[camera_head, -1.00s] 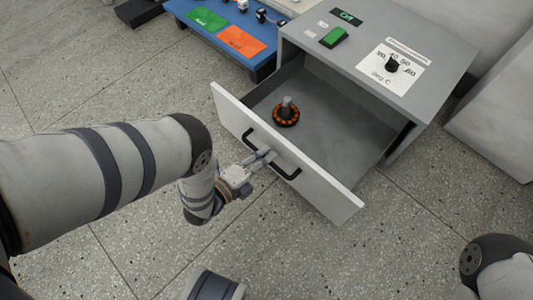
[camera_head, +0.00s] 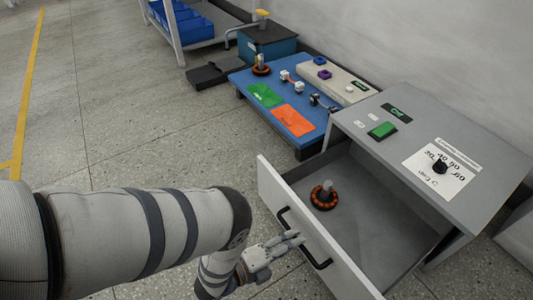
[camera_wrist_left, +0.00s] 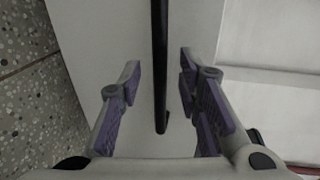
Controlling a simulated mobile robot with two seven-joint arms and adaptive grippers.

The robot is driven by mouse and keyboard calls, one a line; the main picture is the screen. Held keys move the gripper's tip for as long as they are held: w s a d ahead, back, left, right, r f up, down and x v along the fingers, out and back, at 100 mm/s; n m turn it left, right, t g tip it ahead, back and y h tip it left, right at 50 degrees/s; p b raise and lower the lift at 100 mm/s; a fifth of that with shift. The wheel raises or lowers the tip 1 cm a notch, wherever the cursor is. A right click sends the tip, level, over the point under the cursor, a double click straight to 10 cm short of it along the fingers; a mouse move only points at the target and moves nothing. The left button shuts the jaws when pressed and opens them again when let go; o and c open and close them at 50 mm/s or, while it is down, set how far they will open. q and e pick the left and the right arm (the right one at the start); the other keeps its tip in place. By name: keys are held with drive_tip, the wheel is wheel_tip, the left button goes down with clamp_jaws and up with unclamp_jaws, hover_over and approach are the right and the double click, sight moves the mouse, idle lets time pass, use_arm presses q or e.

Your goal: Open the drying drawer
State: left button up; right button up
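The drying drawer (camera_head: 271,190) is pulled out of the grey drying unit (camera_head: 376,172), and its inside shows. A round orange and black part with a light shaft (camera_head: 324,196) stands upright on the drawer floor. My left gripper (camera_head: 292,241) is at the black handle (camera_head: 284,222) on the white drawer front. In the left wrist view the fingers (camera_wrist_left: 155,100) are spread, with the handle bar (camera_wrist_left: 160,60) between them and a gap on both sides. The fingers partly cover the handle in the head view. My right gripper is out of view.
A blue table (camera_head: 240,82) with green and orange mats stands behind, beside the unit. A shelf with blue bins (camera_head: 190,30) is at the back. Floor left of the drawer is clear.

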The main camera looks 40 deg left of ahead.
use_arm(q)
drive_tip(key=v, duration=0.9)
drive_tip(key=shift+s, duration=0.35)
drive_tip(key=shift+a, duration=0.1)
